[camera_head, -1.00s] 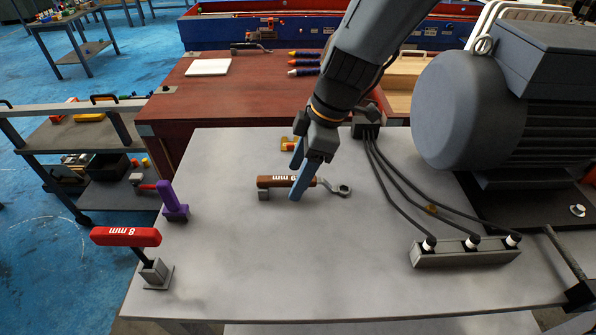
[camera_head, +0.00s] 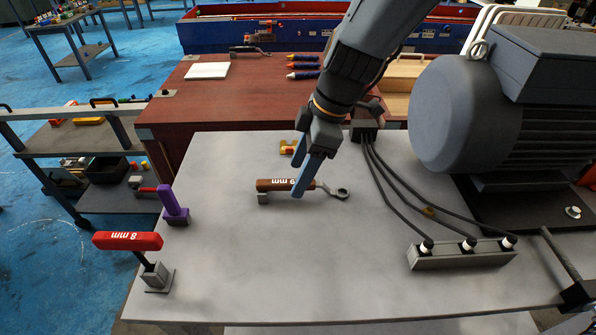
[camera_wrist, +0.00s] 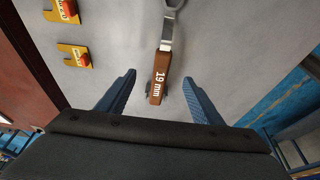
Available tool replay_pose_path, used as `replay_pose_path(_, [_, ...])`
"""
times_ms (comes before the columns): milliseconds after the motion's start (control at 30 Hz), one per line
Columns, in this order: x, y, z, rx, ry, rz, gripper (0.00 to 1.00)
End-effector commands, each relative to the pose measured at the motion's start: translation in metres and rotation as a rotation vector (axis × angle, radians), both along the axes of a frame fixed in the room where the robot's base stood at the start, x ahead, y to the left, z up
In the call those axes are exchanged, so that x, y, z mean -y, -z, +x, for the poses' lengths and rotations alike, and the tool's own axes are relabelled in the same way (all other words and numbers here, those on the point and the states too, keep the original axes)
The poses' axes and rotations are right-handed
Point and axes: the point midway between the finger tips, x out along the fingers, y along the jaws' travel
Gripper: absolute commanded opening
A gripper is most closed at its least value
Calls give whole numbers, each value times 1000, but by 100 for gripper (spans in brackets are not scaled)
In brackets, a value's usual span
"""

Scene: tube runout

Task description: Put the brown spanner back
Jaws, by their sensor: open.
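The brown spanner (camera_head: 276,185) has a brown handle with white lettering and a grey ring end, and lies across the grey bench top. Its handle end is at a small grey block (camera_head: 263,198). In the wrist view the brown handle (camera_wrist: 159,80) reads "19 mm" and points towards me, between the two blue fingers. My gripper (camera_head: 299,178) is open, its fingers at the handle in the head view, partly covering it. In the wrist view my gripper (camera_wrist: 158,97) has a clear gap on both sides of the handle. I cannot tell the height of the fingers above it.
A red-handled 8 mm tool (camera_head: 128,241) stands in a holder at the front left, with a purple piece (camera_head: 174,205) behind it. A large grey motor (camera_head: 470,110) and a cable terminal block (camera_head: 464,253) occupy the right. The front middle of the bench is clear.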

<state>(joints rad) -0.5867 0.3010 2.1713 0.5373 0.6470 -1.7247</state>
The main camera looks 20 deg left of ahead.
Motion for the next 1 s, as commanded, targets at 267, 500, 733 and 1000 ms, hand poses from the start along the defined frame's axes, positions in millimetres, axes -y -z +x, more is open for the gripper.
replay_pose_path(267, [4, -13, 1, 0, 0, 0, 60])
replay_pose_path(500, [7, -23, 2, 0, 1, 0, 60])
replay_pose_path(733, [11, -33, 3, 1, 0, 0, 60])
replay_pose_path(1000, [12, -38, 4, -1, 0, 0, 60])
